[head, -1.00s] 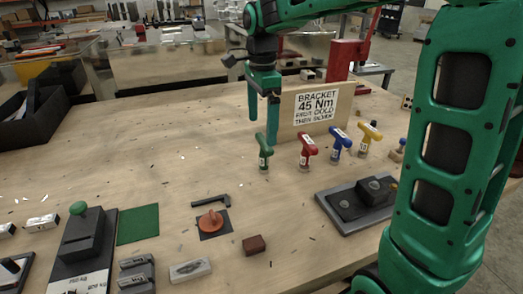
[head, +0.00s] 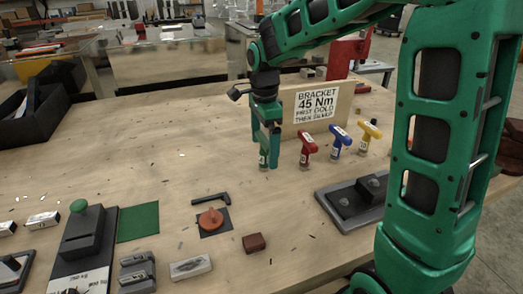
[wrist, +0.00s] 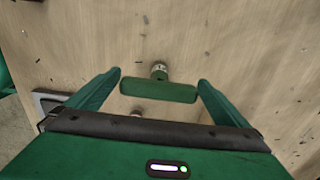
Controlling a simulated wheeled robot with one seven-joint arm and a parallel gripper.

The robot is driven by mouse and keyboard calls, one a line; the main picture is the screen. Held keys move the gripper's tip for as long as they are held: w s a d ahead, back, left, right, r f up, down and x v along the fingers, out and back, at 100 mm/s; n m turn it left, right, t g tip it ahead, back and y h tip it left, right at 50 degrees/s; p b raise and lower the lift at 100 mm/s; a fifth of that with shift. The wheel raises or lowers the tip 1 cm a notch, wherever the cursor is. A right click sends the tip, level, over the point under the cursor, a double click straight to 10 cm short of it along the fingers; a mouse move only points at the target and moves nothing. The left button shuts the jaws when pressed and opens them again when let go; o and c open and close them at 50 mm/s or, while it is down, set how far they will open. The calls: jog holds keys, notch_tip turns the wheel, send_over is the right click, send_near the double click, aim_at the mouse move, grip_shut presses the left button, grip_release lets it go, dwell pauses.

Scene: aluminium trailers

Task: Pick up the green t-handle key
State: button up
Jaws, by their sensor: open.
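The green t-handle key (wrist: 158,90) stands upright in the wrist view, its crossbar lying between the two fingers of my gripper (wrist: 160,88). Both fingers are apart, with a small gap at each end of the bar. In the head view my gripper (head: 269,150) points down over the key, and its fingers hide most of it. A part of the green key (head: 263,158) shows beside the left finger.
Red (head: 308,145), blue (head: 340,140) and yellow (head: 370,135) t-handle keys stand in a row to the right. A sign board (head: 318,108) rises close behind. A grey tray with a dark block (head: 352,200) lies front right.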

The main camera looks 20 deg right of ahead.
aim_at(264, 138)
jog(key=c, duration=1.5)
jog(key=shift+r, duration=0.15)
notch_tip(264, 138, up, 4)
jog(key=shift+f, duration=0.1)
jog(key=s+a+r, duration=0.2)
jog(key=a, duration=0.1)
jog(key=s+a+r, duration=0.2)
jog(key=s, duration=0.1)
jog(key=s+a+r, duration=0.2)
jog(key=a+r, duration=0.1)
jog(key=shift+s+a, duration=0.35)
jog(key=shift+s, duration=0.05)
